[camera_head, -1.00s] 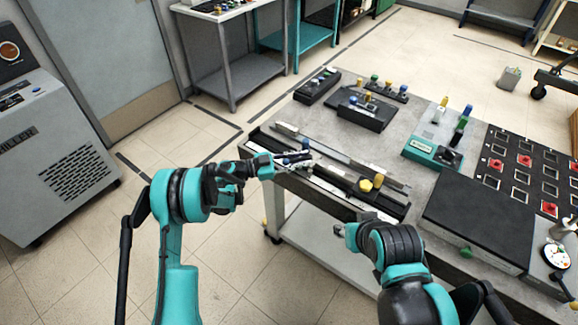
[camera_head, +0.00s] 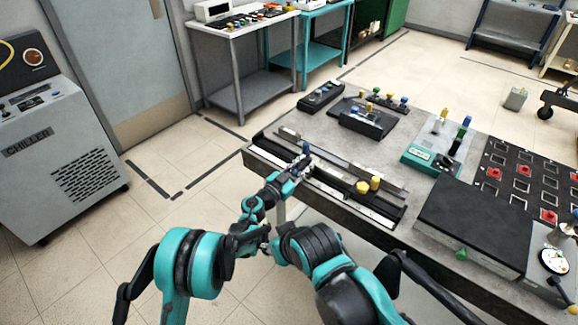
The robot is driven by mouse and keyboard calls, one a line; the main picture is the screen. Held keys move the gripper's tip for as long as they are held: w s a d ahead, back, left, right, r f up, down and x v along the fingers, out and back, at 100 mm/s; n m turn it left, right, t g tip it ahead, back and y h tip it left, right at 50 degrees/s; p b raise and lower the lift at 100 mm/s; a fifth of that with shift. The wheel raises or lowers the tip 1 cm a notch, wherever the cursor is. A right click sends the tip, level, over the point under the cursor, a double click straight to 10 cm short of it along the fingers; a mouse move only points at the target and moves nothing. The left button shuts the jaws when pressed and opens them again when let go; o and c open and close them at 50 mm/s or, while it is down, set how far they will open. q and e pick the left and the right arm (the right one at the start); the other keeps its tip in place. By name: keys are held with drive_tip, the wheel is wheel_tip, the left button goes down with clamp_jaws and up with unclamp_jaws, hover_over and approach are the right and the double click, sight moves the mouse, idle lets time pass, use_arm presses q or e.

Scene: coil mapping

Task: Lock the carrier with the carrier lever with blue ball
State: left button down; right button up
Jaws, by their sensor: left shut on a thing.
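A long rail fixture (camera_head: 270,149) lies along the near left edge of the workbench. On it sits the carrier, with a lever that ends in a blue ball (camera_head: 306,148). My left gripper (camera_head: 300,166) is at the rail, its fingers shut on the blue-ball lever; the fingers hide most of the lever and part of the carrier. A lever with yellow knobs (camera_head: 375,183) stands further right on the same fixture. My right arm (camera_head: 310,245) is bent in front of the bench, and its gripper cannot be made out.
A black box (camera_head: 468,218) and a red-button panel (camera_head: 520,170) stand on the right of the workbench (camera_head: 410,133). A teal device (camera_head: 430,160) and black knob units (camera_head: 368,118) stand behind the rail. A chiller (camera_head: 55,145) is at the left.

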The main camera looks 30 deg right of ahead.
sight(293, 175)
use_arm(q)
drive_tip(key=shift+t, duration=0.3)
drive_tip(key=c, duration=1.6)
unclamp_jaws()
drive_tip(key=shift+o, duration=0.2)
drive_tip(key=v, duration=1.2)
drive_tip(key=shift+r, duration=0.1)
